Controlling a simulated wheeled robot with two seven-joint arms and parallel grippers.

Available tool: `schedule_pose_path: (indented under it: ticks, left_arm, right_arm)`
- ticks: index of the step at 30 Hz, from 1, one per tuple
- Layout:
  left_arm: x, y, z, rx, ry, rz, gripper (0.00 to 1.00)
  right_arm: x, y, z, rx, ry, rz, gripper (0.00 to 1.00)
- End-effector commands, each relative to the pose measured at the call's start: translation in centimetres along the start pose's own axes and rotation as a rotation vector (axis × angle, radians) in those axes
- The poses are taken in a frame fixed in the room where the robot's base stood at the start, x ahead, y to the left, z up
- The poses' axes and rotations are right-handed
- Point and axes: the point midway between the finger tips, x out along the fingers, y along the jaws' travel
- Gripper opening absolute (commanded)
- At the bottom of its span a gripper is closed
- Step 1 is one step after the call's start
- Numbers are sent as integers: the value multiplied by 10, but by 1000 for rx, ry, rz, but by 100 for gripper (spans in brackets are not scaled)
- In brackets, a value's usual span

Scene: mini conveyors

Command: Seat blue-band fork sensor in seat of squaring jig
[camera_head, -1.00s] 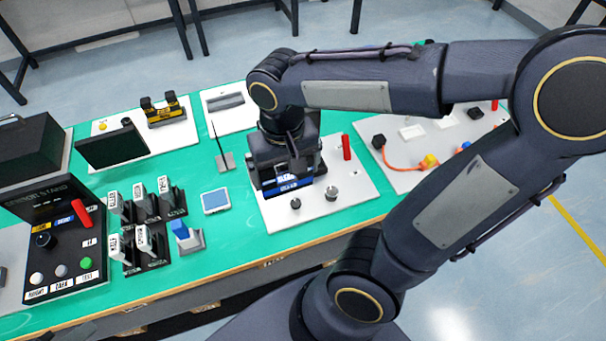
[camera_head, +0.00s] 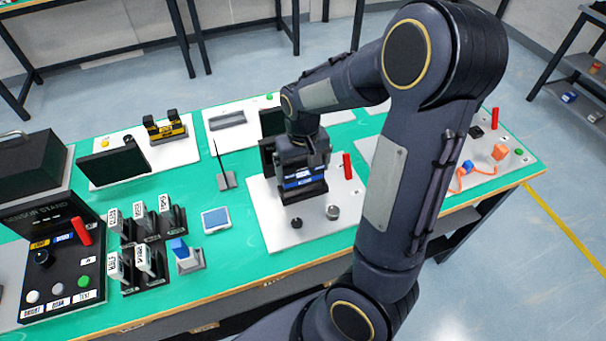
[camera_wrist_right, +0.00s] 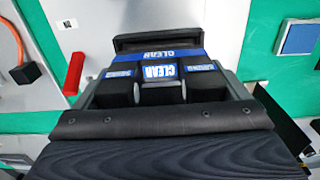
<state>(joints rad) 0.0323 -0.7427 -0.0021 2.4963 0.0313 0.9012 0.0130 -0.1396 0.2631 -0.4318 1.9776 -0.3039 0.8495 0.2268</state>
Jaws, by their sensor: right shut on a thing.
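My right gripper (camera_head: 304,160) points down over the white plate in the middle of the bench. It is shut on the black blue-band fork sensor (camera_head: 304,183). In the right wrist view the sensor's blue labels (camera_wrist_right: 160,71) read CLEAR, between the jaws. Dark parts of what looks like the squaring jig (camera_wrist_right: 157,41) show just beyond the sensor. The gripper and sensor hide the jig's seat. I cannot tell whether the sensor touches the seat or is fully down in it. My left gripper is not in view.
A red upright handle (camera_head: 347,166) stands right of the gripper, and two knobs (camera_head: 332,212) stand in front. A yellow-band fork sensor (camera_head: 165,128) is on a back plate. A small blue-screen device (camera_head: 216,220) and a rack of labelled blocks (camera_head: 146,232) lie left.

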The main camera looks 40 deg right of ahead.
Motion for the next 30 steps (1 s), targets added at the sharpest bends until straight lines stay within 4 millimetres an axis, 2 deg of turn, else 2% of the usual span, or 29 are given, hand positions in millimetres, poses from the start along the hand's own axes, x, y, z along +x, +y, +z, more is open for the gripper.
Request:
schedule_pose_path:
  ticks: [3,7,19,20,21,30]
  left_arm:
    - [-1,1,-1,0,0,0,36]
    - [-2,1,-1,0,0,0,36]
    - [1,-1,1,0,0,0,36]
    - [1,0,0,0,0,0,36]
    - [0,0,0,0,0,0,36]
    - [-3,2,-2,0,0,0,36]
  right_arm:
    - [18,2,-1,0,-5,2,61]
    - [31,1,-2,0,-3,1,61]
    - [38,1,-2,0,0,0,61]
    - [37,1,-2,0,0,0,97]
    - [36,1,-2,0,0,0,100]
    - [30,1,-2,0,1,-1,100]
